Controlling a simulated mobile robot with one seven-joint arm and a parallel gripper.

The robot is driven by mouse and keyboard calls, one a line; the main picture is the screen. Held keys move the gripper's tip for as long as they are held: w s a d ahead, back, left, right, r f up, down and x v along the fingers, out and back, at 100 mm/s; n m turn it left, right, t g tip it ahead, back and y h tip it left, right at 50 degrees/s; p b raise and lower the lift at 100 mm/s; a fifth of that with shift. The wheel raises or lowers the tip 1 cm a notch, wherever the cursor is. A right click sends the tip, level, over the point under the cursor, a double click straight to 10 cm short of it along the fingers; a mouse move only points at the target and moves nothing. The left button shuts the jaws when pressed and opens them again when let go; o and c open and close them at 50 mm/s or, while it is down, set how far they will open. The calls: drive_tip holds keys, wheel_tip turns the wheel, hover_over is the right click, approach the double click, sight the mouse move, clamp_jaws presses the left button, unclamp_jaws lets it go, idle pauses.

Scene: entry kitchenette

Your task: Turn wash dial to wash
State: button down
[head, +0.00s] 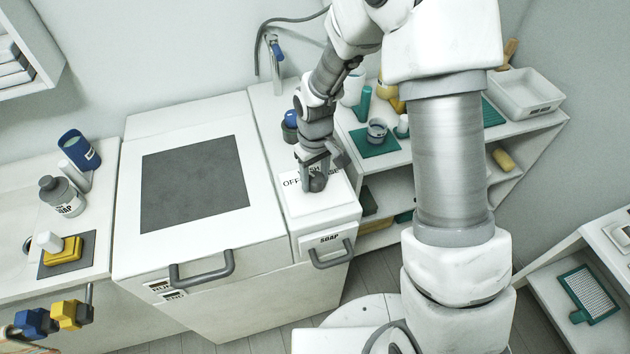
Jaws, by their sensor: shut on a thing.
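The wash dial (317,185) is a small dark knob on a white panel (332,203) on the narrow unit right of the washer lid. My gripper (315,176) reaches down from above and is shut on the dial. The word OFF shows on the panel left of the dial. Letters behind and to the right of the dial are partly hidden by my gripper. I cannot tell which label the dial points to.
The white washer (205,258) has a dark lid panel and a front handle. Below the dial is a SOAP drawer (330,245) with a handle. A faucet (277,50) and a blue-topped item (290,120) stand behind my gripper. Shelves (400,158) with bottles stand to the right.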

sight(315, 177)
drive_tip(key=m+b, duration=0.2)
drive_tip(key=m, duration=0.4)
idle(0.6)
drive_tip(key=shift+c, duration=1.4)
unclamp_jaws()
wheel_tip(315, 177, up, 17)
drive_tip(key=shift+r, duration=0.2)
